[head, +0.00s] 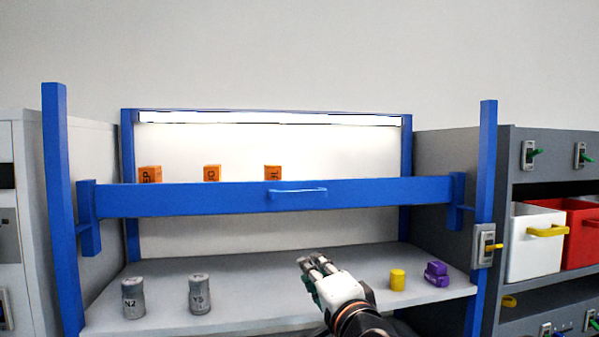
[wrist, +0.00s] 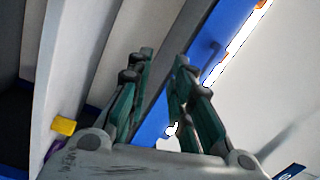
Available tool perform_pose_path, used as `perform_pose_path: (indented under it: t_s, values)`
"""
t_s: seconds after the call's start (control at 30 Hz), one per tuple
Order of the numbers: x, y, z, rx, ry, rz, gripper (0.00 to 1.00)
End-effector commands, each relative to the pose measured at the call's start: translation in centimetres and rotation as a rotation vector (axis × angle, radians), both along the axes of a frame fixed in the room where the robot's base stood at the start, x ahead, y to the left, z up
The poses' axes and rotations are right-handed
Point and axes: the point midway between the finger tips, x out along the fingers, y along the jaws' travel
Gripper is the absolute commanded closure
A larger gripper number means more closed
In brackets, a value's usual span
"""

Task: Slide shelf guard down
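The shelf guard (head: 220,198) is a long blue horizontal bar across the front of the shelf unit, held between two blue posts, at about mid-height of the posts. A light blue handle (head: 298,192) sits at its middle. My gripper (head: 308,262) is below the handle and apart from it, in front of the lower shelf surface. In the wrist view my gripper (wrist: 164,55) has its two green-and-grey fingers spread with a gap between them and nothing held. The blue guard (wrist: 205,50) shows behind the fingers there.
Orange boxes (head: 211,173) stand behind the guard. Grey canisters (head: 200,294), a yellow cylinder (head: 397,279) and a purple object (head: 437,274) stand on the lower shelf (head: 250,268). A latch with a yellow lever (head: 487,245) is at the right post. White and red bins are further right.

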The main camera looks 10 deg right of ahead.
Motion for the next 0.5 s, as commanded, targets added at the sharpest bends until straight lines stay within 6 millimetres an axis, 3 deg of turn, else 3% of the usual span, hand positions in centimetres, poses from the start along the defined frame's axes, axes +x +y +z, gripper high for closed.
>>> perform_pose_path:
  t_s: [0.03, 0.2, 0.33, 0.5]
  values:
    - [0.5, 0.1, 3.1, 0.054, -0.024, -0.009, 0.8]
    - [1.4, -0.2, 7.9, 0.214, -0.091, -0.039, 0.8]
    - [1.7, -0.4, 9.4, 0.276, -0.115, -0.051, 0.8]
    - [2.4, -0.4, 9.7, 0.292, -0.122, -0.054, 0.8]
